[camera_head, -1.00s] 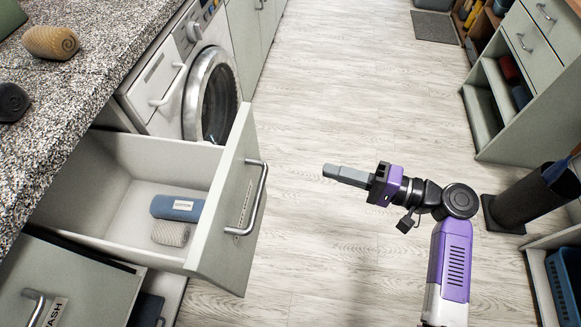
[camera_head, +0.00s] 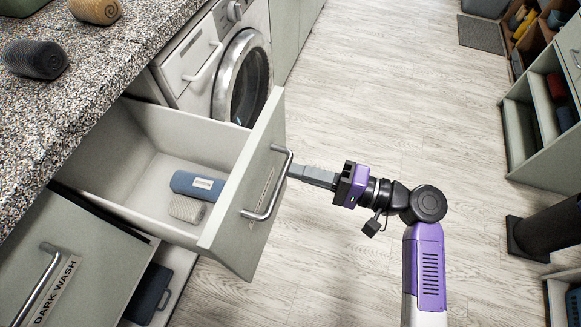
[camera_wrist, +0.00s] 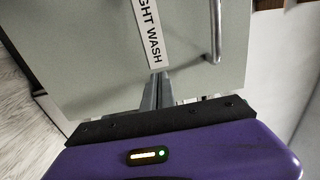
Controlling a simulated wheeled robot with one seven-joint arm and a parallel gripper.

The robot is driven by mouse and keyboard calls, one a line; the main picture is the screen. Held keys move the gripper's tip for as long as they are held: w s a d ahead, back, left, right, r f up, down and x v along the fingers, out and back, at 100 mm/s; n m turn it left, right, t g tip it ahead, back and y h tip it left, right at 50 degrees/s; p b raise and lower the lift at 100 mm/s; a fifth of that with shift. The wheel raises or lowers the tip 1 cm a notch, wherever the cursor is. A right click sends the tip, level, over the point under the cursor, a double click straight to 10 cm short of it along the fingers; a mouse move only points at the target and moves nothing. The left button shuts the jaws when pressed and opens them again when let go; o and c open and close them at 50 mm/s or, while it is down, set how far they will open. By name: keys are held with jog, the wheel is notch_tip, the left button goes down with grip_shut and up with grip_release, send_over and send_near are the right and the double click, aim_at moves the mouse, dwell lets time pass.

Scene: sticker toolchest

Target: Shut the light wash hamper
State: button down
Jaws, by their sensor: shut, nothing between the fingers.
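The light wash hamper is a pale grey-green drawer (camera_head: 208,238) pulled out under the counter in the head view. It holds a rolled blue cloth (camera_head: 198,185) and a rolled grey cloth (camera_head: 187,208). Its front carries a metal bar handle (camera_head: 285,170) and a label, which reads "GHT WASH" in the wrist view (camera_wrist: 150,38). My gripper (camera_head: 292,171) is shut and empty, pointing left, with its tips at or very near the drawer front by the handle. In the wrist view the fingertips (camera_wrist: 157,80) meet the label's lower end; I cannot tell whether they touch.
A second hamper labelled "DARK WASH" (camera_head: 72,262) stands partly open at lower left. A washing machine (camera_head: 205,65) is behind the drawer. The speckled counter (camera_head: 85,105) holds rolled cloths. Shelves (camera_head: 540,110) and a dark cylinder (camera_head: 550,225) stand at right. The middle floor is clear.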

jog(key=shift+x, duration=1.1)
jog(key=b+x, duration=0.6)
jog(key=x, duration=2.2)
jog(key=shift+a, duration=0.35)
